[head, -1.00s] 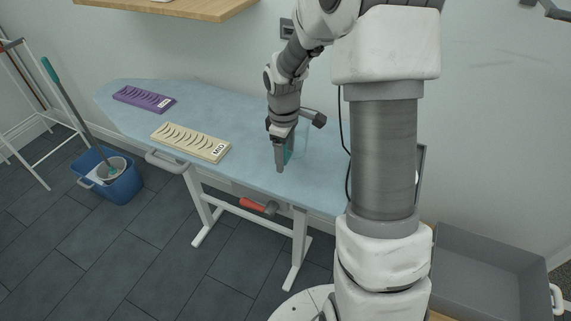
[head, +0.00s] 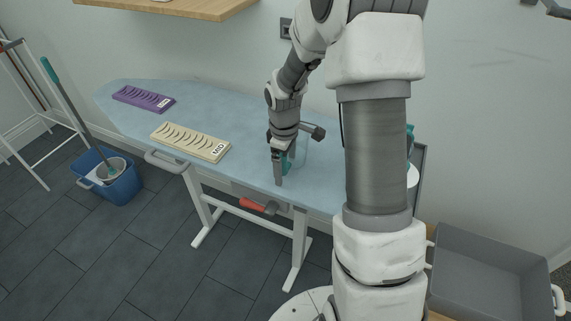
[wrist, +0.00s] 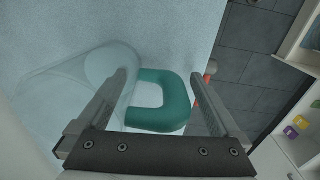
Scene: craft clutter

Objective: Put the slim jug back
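The slim jug has a clear body (wrist: 65,90) and a teal handle (wrist: 165,98). In the head view the jug (head: 300,152) stands on the blue board, partly hidden by my gripper. My gripper (head: 283,172) is low over the board at the jug's near side. In the wrist view the two fingers of my gripper (wrist: 163,85) are spread apart, one on either side of the teal handle. I see gaps between the fingers and the handle's outer edges, mainly on the right.
The blue board (head: 250,115) bears a cream MID rack (head: 190,142) and a purple rack (head: 143,98) at left. A grey bin (head: 480,275) stands at lower right. A teal and white item (head: 411,172) shows partly behind my arm. A wooden shelf (head: 170,8) hangs above.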

